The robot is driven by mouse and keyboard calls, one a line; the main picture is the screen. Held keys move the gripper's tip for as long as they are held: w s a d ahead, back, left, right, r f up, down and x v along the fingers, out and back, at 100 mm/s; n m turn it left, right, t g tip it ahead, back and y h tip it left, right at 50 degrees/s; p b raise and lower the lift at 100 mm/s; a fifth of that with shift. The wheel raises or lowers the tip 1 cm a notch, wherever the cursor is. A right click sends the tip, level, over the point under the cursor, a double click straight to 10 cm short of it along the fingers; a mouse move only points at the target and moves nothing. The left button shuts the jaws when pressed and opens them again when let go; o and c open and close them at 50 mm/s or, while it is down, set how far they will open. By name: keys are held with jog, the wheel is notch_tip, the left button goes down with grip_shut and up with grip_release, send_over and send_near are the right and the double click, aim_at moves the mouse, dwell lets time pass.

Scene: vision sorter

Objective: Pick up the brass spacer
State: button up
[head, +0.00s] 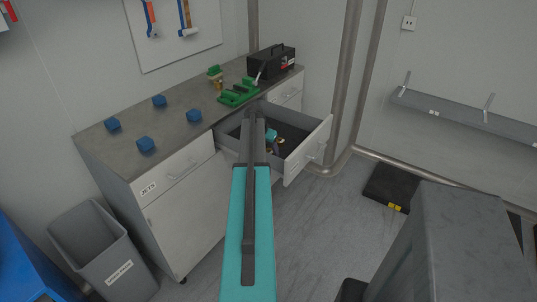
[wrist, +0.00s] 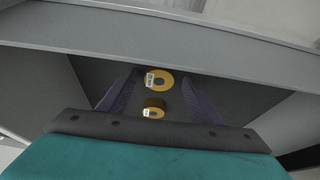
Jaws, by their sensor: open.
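Two brass-coloured rings with white labels lie in the open drawer in the wrist view. One is a flat, wide ring (wrist: 166,78) with a dark hole. The other is a narrower ring (wrist: 154,112) with a darker brown side, nearer to me. I cannot tell for sure which is the brass spacer. My gripper (wrist: 160,85) is open, its two dark fingers either side of the rings, with nothing held. In the head view my arm reaches down into the drawer (head: 318,138) and hides much of its inside.
Drawer walls rise around my gripper; the front wall (wrist: 190,32) crosses the wrist view. On the worktop (head: 185,112) are several blue blocks (head: 146,144), a green fixture (head: 238,94), a small brass-coloured piece (head: 218,85) and a black toolbox (head: 271,62). A grey bin (head: 98,262) stands left.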

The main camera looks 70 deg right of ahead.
jog(key=c, duration=1.3)
jog(key=shift+r, duration=0.2)
notch_tip(320, 180, up, 10)
jog(key=b, duration=0.2)
jog(key=shift+f, duration=0.15)
